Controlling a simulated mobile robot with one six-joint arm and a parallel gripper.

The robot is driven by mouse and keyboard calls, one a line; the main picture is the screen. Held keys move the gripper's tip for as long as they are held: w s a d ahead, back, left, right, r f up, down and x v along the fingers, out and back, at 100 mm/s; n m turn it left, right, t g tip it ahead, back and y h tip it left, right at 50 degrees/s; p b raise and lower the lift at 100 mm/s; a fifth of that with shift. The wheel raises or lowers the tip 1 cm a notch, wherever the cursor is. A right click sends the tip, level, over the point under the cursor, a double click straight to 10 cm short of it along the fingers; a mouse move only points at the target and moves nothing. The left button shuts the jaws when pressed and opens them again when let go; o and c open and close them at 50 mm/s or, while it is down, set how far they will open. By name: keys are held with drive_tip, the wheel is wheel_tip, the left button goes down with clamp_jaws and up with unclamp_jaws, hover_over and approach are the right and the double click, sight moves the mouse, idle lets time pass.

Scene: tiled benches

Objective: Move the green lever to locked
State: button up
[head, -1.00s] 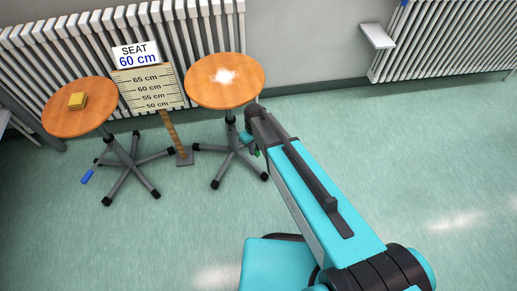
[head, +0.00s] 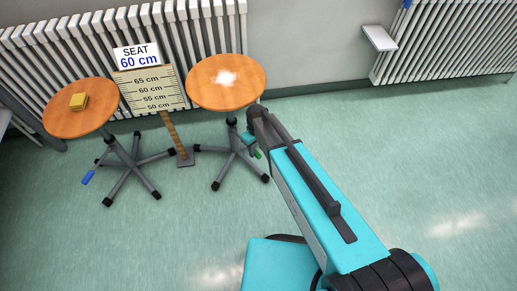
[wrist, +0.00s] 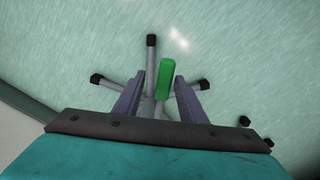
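The green lever (wrist: 166,80) shows in the wrist view as a bright green handle over the stool's grey base. In the head view only a small green bit (head: 257,154) shows beside my arm's end, under the right stool's orange seat (head: 226,82). My gripper (wrist: 161,80) is open, with one grey finger on each side of the lever's near end. Gaps show between the lever and both fingers; whether their depths match is unclear. In the head view my wrist hides most of the lever.
A height board (head: 150,90) reading SEAT 60 cm stands between the two stools. Radiators line the wall. The green floor at right is clear.

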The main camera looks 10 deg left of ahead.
drive_tip(key=shift+s+r, duration=0.1)
drive_tip(key=shift+r, duration=0.55)
drive_tip(key=shift+r+p, duration=0.3)
drive_tip(key=shift+r, duration=2.8)
